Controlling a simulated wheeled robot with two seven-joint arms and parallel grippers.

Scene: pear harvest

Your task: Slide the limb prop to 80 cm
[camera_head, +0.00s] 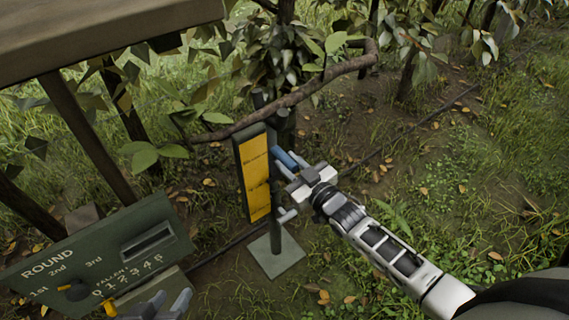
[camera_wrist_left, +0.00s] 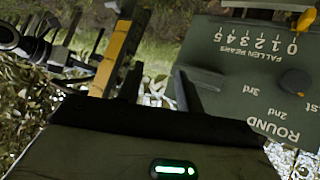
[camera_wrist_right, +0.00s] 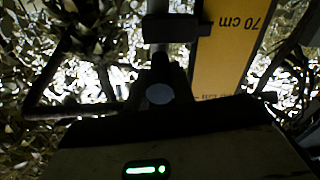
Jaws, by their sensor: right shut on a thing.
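The limb prop is a dark upright post (camera_head: 273,215) on a square grey base plate (camera_head: 276,252). A yellow scale board (camera_head: 256,178) stands beside it. A blue handle (camera_head: 284,158) sticks out from the post's sliding part, and my right gripper (camera_head: 297,174) is shut at it. In the right wrist view, a round handle end (camera_wrist_right: 160,94) lies between my fingers, below a dark collar (camera_wrist_right: 170,28) on the post. The scale (camera_wrist_right: 228,45) reads "70 cm" upside down. My left gripper (camera_head: 167,301) is open and empty at the bottom left; its fingers also show in the left wrist view (camera_wrist_left: 160,92).
A brown limb (camera_head: 310,88) crosses at the post's top; whether it rests on it is unclear. A green board (camera_head: 100,255) marked "ROUND" and "FALLEN PEARS" stands left, near my left gripper. A wooden roof edge (camera_head: 100,32) overhangs upper left. Grass on the right is open.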

